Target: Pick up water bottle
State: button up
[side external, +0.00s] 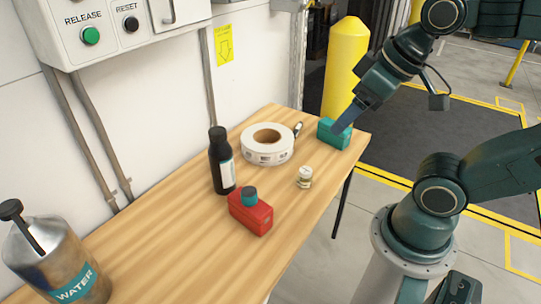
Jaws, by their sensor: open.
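A metal bottle (52,262) with a teal band reading "WATER" and a black top with a handle stands upright at the near left end of the wooden table (150,235). It is partly cut off by the picture's lower edge. A slim black bottle (221,165) with a white label stands upright near the table's middle. My gripper (341,127) is at the table's far right end, pointing down at a teal box (331,135), far from the metal bottle. Its jaws are open, and the blue fingers overlap the box in view. I cannot tell whether they touch it.
A red box (251,215) with a teal round top, a white tape roll (267,149) and a small jar (304,177) stand mid-table. A control panel (125,30) hangs on the wall behind. A yellow bollard (346,65) stands beyond the table. The near middle tabletop is clear.

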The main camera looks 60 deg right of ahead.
jog(key=shift+w+r, duration=0.1)
jog(key=w+d+r+n+g, duration=0.15)
jog(key=w+n, duration=0.55)
jog(key=w, duration=0.7)
jog(key=w+d+n+g, duration=0.1)
jog(key=w+n+g, duration=0.2)
jog(key=w+n, duration=0.75)
jog(key=w+f+n+g, duration=0.1)
jog(key=w+f, duration=0.3)
jog(key=w, duration=0.2)
jog(key=w+f+n, duration=0.1)
jog(key=w+f, duration=0.3)
jog(key=w, duration=0.3)
jog(key=shift+s+d+f, duration=0.1)
jog(key=shift+d+f, duration=0.05)
jog(key=shift+f, duration=1.3)
jog(key=shift+s+d+f, duration=0.1)
jog(key=shift+f, duration=1.3)
jog(key=shift+s+d+f, duration=0.1)
jog(key=shift+d+f, duration=0.05)
jog(key=shift+f, duration=1.3)
jog(key=shift+f, duration=0.1)
